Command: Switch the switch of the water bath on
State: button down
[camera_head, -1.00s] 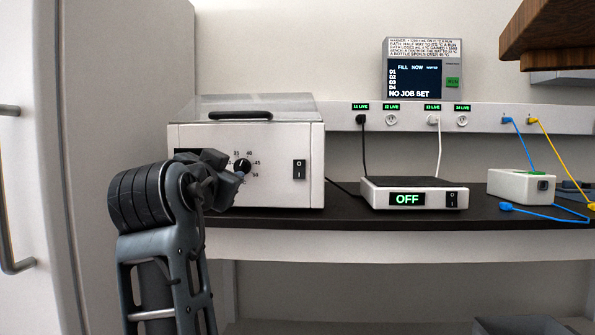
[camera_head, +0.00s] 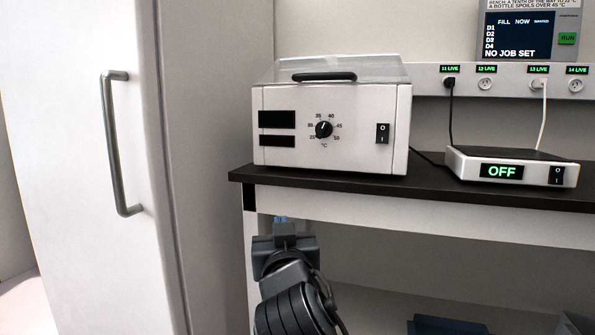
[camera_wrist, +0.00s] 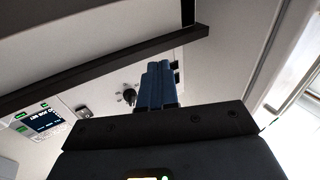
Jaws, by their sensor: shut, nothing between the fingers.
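The water bath (camera_head: 340,158) is a white box with a clear lid on the bench in the head view. Its black rocker switch (camera_head: 382,133), marked O and I, is on the right of its front. A dial (camera_head: 323,129) and two dark displays are left of it. My gripper (camera_head: 281,219) is below the bench top, left of and lower than the switch, apart from the water bath. In the wrist view its blue fingers (camera_wrist: 157,84) are together with nothing between them. The dial (camera_wrist: 130,95) shows beside them in the tilted, inverted wrist view.
The dark bench top (camera_head: 430,180) has a protruding front edge above my gripper. A flat device reading OFF (camera_head: 512,170) with its own switch stands at right. A tall white cabinet with a handle (camera_head: 117,145) is at left. A wall screen (camera_head: 517,35) reads NO JOB SET.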

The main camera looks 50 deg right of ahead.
jog(key=s+a+f+n+t+y, duration=0.1)
jog(key=s+a+f+n+y, duration=0.35)
jog(key=s+f, duration=0.4)
jog(key=s+a+f+n+t+y, duration=0.1)
jog(key=s+a+f+n+y, duration=0.45)
jog(key=f, duration=0.45)
jog(key=s+a+m+y, duration=0.1)
jog(key=s+a, duration=0.2)
jog(key=s, duration=0.8)
jog(key=s+a+m+g+y, duration=0.1)
jog(key=s+a, duration=0.3)
jog(key=s, duration=0.8)
jog(key=shift+f+y, duration=0.3)
